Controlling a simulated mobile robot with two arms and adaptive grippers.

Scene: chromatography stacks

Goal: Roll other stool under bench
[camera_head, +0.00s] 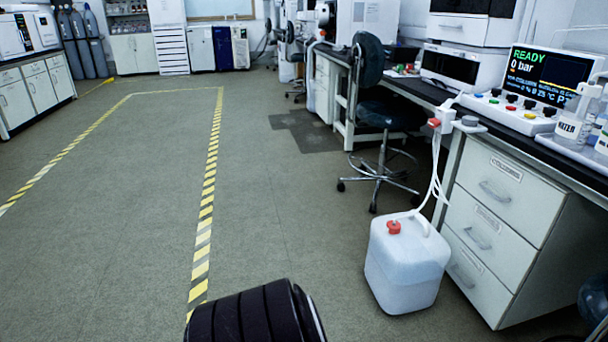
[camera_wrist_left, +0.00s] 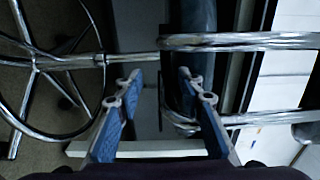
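In the head view a dark stool with a backrest (camera_head: 370,58) stands in the bench's knee gap. Its seat (camera_head: 392,114) is at the bench edge and its chrome foot ring and wheeled base (camera_head: 377,172) stick out. In the left wrist view a stool shows sideways at close range: chrome base and ring (camera_wrist_left: 36,68) at left, dark seat edge (camera_wrist_left: 188,35), chrome bars (camera_wrist_left: 245,40) at right. My left gripper (camera_wrist_left: 159,74) is open there, its right finger overlapping the seat edge; contact is unclear. I cannot tell which stool this is. My right gripper is not seen.
The bench (camera_head: 440,98) carries instruments and bottles. A white jerrycan (camera_head: 405,262) with tubing stands before the drawer cabinet (camera_head: 505,205). A dark rounded thing (camera_head: 594,298) is cut off at lower right. Open floor with yellow striped tape (camera_head: 207,200) lies left.

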